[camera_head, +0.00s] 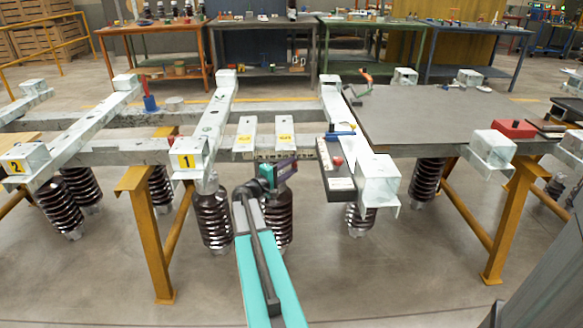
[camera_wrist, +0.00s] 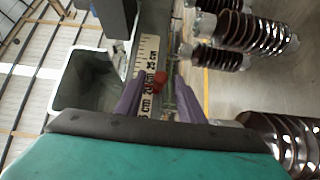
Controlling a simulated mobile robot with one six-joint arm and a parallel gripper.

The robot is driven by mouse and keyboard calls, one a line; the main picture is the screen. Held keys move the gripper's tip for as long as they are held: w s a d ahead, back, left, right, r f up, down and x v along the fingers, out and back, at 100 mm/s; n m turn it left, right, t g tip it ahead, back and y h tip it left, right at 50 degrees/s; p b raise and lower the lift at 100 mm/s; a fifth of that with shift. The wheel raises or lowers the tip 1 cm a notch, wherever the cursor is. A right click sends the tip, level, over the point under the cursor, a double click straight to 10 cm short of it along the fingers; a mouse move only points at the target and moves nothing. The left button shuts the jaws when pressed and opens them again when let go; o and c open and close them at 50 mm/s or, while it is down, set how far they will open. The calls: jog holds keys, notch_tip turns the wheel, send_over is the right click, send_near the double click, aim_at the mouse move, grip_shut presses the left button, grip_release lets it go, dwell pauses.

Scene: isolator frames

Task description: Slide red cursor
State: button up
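The red cursor (camera_head: 337,161) is a small red knob on a scale bar (camera_head: 341,184) with a white ruled face, right of my gripper in the head view. In the wrist view the red cursor (camera_wrist: 160,77) appears between the fingertips, against the white ruler strip (camera_wrist: 148,50) with black marks and numbers. My gripper (camera_head: 290,168) has purple fingers and stands left of the bar, apart from it in the head view. In the wrist view my gripper (camera_wrist: 159,84) has its fingers spread with a gap between them. Nothing is seen held; the cursor lies beyond the fingertips.
A galvanised box-ended beam (camera_head: 379,182) stands right beside the scale bar. A blue-handled tool (camera_head: 340,133) lies just above the bar. Two yellow-labelled plates (camera_head: 284,135) lie behind my gripper. Ribbed brown insulators (camera_head: 213,218) hang below the frame. The floor in front is open.

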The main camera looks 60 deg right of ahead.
grip_shut()
jog(key=shift+s+d+f+b, duration=0.1)
jog(key=shift+s+b, duration=0.1)
jog(key=shift+b, duration=0.5)
grip_release()
dwell(0.3)
jog(key=w+a+p, duration=0.1)
jog(key=w+a, duration=0.1)
jog(key=a, duration=1.1)
jog(key=shift+w+a, duration=0.15)
jog(key=shift+a, duration=0.15)
